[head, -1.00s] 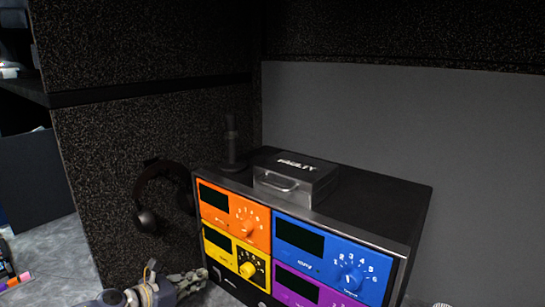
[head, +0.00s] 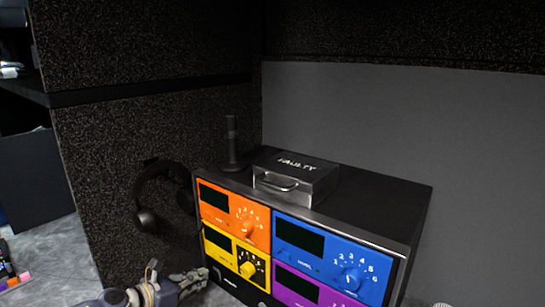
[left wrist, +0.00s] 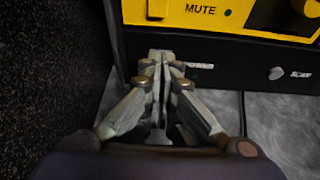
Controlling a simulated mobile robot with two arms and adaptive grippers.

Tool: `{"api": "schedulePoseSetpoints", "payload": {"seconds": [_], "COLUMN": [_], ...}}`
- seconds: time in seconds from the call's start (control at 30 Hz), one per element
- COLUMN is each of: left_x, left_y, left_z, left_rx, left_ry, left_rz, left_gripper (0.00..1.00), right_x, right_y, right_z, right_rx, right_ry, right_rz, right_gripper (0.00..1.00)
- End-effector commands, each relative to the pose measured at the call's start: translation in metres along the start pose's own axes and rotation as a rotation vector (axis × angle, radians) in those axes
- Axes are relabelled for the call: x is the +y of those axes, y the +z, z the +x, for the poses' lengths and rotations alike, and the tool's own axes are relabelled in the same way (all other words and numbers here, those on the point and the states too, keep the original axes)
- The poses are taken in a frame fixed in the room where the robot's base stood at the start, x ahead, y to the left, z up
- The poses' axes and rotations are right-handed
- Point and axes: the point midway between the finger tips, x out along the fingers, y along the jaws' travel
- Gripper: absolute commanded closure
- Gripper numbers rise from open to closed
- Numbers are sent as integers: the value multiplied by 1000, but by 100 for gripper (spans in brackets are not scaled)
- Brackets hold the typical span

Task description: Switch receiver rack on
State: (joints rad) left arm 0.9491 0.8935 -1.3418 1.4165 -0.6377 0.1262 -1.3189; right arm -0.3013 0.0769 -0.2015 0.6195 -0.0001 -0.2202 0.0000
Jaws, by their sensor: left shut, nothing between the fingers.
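The receiver rack (head: 408,240) is a black housing with an orange module (head: 257,212), a blue module (head: 335,247), a yellow module (head: 218,240) and a purple module (head: 296,285). Their displays are dark. Its black bottom strip shows in the left wrist view (left wrist: 235,68), with a partly covered POWER label (left wrist: 201,66) and a SCAN control (left wrist: 276,73). My left gripper (head: 203,275) is shut and empty at the rack's lower left. In the left wrist view its fingertips (left wrist: 161,55) overlap the strip beside POWER, hiding whatever is behind; contact is unclear. My right gripper is not in view.
Headphones (head: 147,195) hang on the dark wall to the left.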

Motion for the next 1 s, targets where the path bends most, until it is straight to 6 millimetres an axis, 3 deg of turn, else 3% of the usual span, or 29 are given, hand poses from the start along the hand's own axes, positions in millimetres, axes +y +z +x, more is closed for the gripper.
{"api": "schedulePoseSetpoints", "payload": {"seconds": [1.0], "left_x": [0], "left_y": [0], "left_z": [16], "left_rx": [0], "left_ry": [0], "left_rz": [1], "left_gripper": [100], "right_x": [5], "right_y": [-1], "right_z": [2], "right_rx": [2], "right_ry": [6], "right_rz": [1], "right_gripper": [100]}}
